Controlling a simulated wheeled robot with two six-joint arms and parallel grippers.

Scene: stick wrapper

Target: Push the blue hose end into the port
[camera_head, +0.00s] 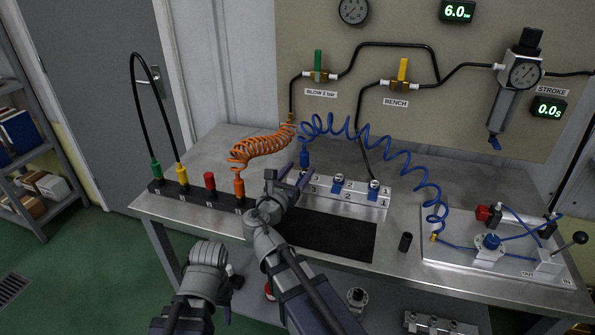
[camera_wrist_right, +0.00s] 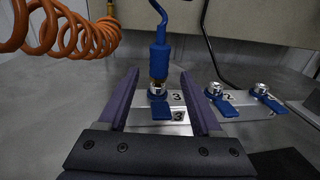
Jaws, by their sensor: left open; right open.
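The blue hose end (camera_head: 304,158) stands upright over the port marked 3 at the left of the silver manifold block (camera_head: 345,205). In the right wrist view, the hose end (camera_wrist_right: 160,58) has its brass tip at the silver collar of port 3 (camera_wrist_right: 157,91); I cannot tell how deep it sits. A blue lever lies in front of the collar. My right gripper (camera_head: 294,178) is open, its fingers (camera_wrist_right: 159,82) spread either side of the port, apart from the hose end. My left gripper (camera_head: 232,278) is low in front of the bench, its fingers mostly hidden.
Ports 2 (camera_head: 338,184) and 1 (camera_head: 374,188) lie right of port 3. An orange coiled hose (camera_head: 262,147) hangs close on the left, above a black strip (camera_head: 205,193). A dark mat (camera_head: 330,238) lies in front of the block. The blue coil (camera_head: 395,155) runs to the right-hand plate.

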